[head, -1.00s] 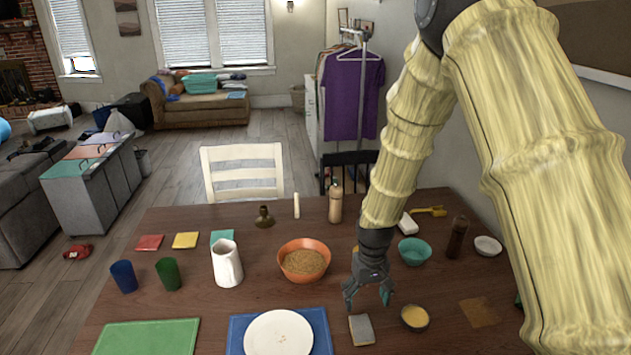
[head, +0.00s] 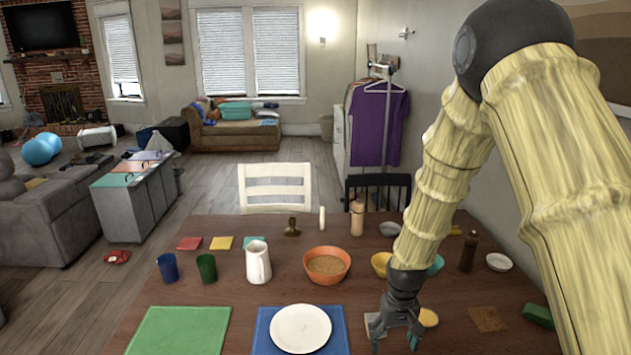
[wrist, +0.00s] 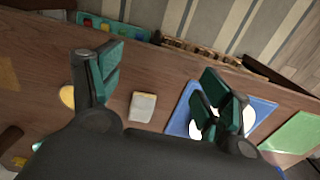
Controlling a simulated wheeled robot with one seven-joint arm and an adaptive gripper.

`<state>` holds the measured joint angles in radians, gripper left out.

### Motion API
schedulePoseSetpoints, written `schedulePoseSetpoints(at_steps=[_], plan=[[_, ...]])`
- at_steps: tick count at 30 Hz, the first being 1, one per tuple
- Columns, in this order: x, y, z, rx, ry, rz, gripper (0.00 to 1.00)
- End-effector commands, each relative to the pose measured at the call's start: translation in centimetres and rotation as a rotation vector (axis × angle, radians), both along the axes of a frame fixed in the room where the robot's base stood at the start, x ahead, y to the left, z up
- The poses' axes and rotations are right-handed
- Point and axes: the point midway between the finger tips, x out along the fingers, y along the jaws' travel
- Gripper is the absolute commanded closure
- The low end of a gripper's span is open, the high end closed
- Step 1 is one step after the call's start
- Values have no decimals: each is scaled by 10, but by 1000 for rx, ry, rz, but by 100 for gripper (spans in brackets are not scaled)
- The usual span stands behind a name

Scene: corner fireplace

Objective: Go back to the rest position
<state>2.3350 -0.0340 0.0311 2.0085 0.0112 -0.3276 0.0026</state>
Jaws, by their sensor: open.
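My gripper (head: 396,338) hangs above the near right part of the wooden table, with its fingers pointing down and apart. Nothing is between them. In the wrist view its two green-padded fingers (wrist: 160,92) are spread wide, with table showing between them. A grey and tan block (wrist: 142,107) lies on the table below. In the head view this block (head: 374,322) is partly hidden behind the gripper. My gripper does not appear to touch anything.
Close by are a white plate (head: 300,328) on a blue placemat (head: 262,322), an orange bowl (head: 327,281) of brown grains, a yellow bowl (head: 380,264) and a dark bottle (head: 468,251). A white pitcher (head: 258,262) stands farther left. A green placemat (head: 180,330) is bare.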

Motion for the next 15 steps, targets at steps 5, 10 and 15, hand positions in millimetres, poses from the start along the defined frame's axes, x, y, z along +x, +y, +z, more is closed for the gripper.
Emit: schedulePoseSetpoints(at_steps=[5, 10, 15], plan=[[-16, 0, -27, 3, 4, 0, 23], [-38, -3, -56, 5, 5, -6, 23], [-70, -8, -92, 8, 7, -14, 23]])
